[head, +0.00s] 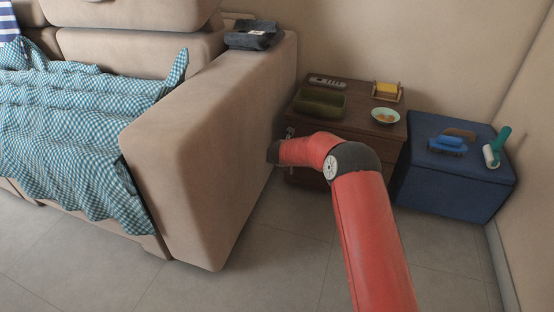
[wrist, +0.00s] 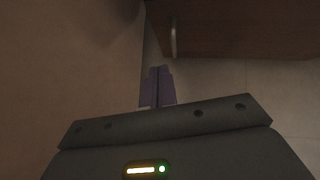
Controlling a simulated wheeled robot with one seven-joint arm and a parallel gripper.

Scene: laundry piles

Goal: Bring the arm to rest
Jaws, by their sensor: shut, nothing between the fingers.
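My gripper (wrist: 157,72) shows in the wrist view with its two purple-grey fingers together and nothing between them. The fingers point at the gap between the sofa's side and the wooden cabinet. In the head view my red arm reaches up from the bottom and bends left at a dark joint, in front of the cabinet (head: 342,184). The arm's end lies close to the sofa's armrest (head: 205,150); I cannot tell from here whether it touches. The fingers are not clear in the head view.
A checked blanket (head: 75,130) covers the sofa seat. A dark folded item (head: 252,38) lies on the armrest. The cabinet top holds a tray (head: 320,102), a bowl (head: 385,116) and a yellow item (head: 387,89). A blue box (head: 450,185) stands right. Floor (head: 280,260) is clear in front.

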